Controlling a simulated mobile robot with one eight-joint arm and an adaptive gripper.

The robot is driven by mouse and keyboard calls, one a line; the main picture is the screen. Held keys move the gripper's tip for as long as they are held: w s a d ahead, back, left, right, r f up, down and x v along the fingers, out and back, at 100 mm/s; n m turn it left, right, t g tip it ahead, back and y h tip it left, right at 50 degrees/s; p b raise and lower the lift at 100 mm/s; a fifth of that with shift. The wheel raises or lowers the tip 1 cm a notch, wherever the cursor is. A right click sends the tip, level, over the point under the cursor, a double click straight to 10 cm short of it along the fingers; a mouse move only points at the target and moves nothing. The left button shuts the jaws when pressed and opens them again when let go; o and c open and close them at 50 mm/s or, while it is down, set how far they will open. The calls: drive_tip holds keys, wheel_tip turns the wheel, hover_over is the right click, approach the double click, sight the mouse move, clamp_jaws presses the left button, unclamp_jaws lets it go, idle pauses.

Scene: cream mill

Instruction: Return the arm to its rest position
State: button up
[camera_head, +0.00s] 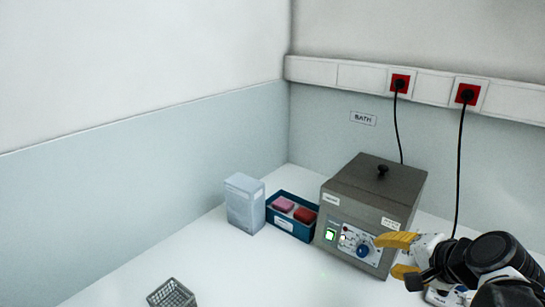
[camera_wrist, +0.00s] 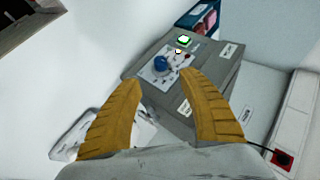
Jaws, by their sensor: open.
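My gripper (camera_head: 398,256) has yellow fingers and is at the lower right of the head view, in front of the right side of the grey water bath (camera_head: 376,187). In the wrist view my gripper (camera_wrist: 162,100) has its two yellow fingers spread apart with nothing between them. The bath's front panel with a blue knob (camera_wrist: 161,63) and a lit green switch (camera_wrist: 184,40) lies beyond the fingertips. The bath's lid is shut, with a black knob on top. My arm hides part of the counter at the lower right.
A blue bin (camera_head: 290,226) with pink and red items stands left of the bath, beside a pale box (camera_head: 245,204). A grey wire basket (camera_head: 171,294) is at the front edge of view. Black cords run from red wall sockets (camera_head: 467,94). The counter's middle front is clear.

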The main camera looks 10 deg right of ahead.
drive_tip(key=s+a+n+g+h, duration=0.1)
drive_tip(key=s+a+n, duration=0.5)
drive_tip(key=a+n, duration=0.6)
drive_tip(key=shift+s+f+g+h, duration=0.3)
drive_tip(key=shift+f+g, duration=0.1)
drive_tip(key=shift+g, duration=0.3)
